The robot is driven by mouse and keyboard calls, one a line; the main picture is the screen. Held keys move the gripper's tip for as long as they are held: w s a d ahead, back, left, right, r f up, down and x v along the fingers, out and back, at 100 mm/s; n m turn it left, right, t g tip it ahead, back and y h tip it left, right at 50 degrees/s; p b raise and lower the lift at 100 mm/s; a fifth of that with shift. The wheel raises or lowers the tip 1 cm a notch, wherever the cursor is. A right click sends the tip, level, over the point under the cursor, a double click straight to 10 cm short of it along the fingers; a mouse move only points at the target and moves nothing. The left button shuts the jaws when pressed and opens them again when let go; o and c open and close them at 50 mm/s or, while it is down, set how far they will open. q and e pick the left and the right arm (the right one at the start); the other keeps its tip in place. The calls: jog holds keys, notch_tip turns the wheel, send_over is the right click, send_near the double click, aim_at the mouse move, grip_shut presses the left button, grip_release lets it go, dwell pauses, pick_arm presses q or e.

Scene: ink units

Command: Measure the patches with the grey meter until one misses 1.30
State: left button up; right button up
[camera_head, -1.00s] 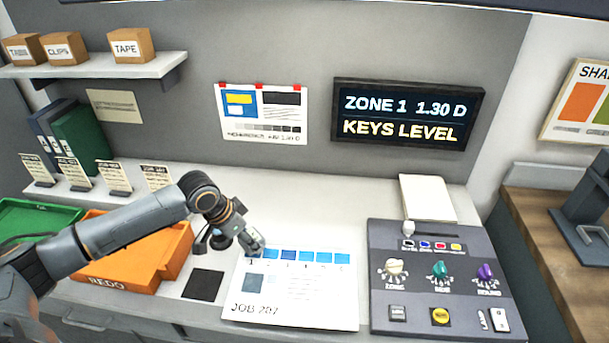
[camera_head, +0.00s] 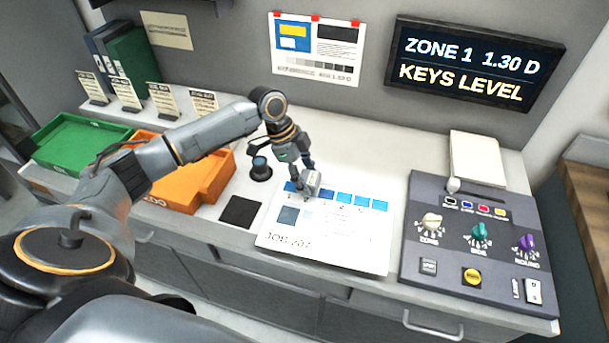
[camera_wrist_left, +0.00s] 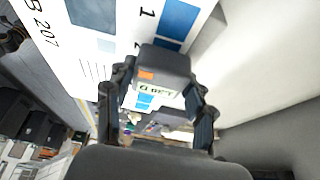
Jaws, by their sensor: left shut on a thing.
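My left gripper (camera_head: 309,174) is shut on the small grey meter (camera_head: 312,186). In the left wrist view the meter (camera_wrist_left: 162,72) sits between the fingers, with an orange mark and a small display too blurred to read surely. The meter is over the row of blue patches (camera_head: 344,197) on the JOB 207 sheet (camera_head: 335,252), at about the second patch, which it hides. The first patch (camera_head: 290,186) shows to its left. I cannot tell whether it touches the paper. The wall screen (camera_head: 475,63) reads ZONE 1, 1.30 D, KEYS LEVEL. My right gripper is out of view.
A console (camera_head: 470,250) with knobs and buttons stands right of the sheet. A dark square pad (camera_head: 240,212) and a dark round object (camera_head: 260,168) lie left of it. The orange tray (camera_head: 172,207) and green tray (camera_head: 75,165) are farther left, with small cards behind.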

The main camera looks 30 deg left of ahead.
pick_arm(q)
jog(key=shift+f+b, duration=0.35)
jog(key=shift+f, duration=0.25)
jog(key=shift+r+p, duration=0.1)
jog(key=shift+p, duration=0.35)
jog(key=shift+f, duration=0.35)
dwell(0.9)
notch_tip(320, 180, up, 3)
jog(key=p, duration=0.2)
jog(key=shift+r+p, duration=0.1)
jog(key=shift+p, duration=0.3)
jog(key=shift+d, duration=0.15)
dwell(1.2)
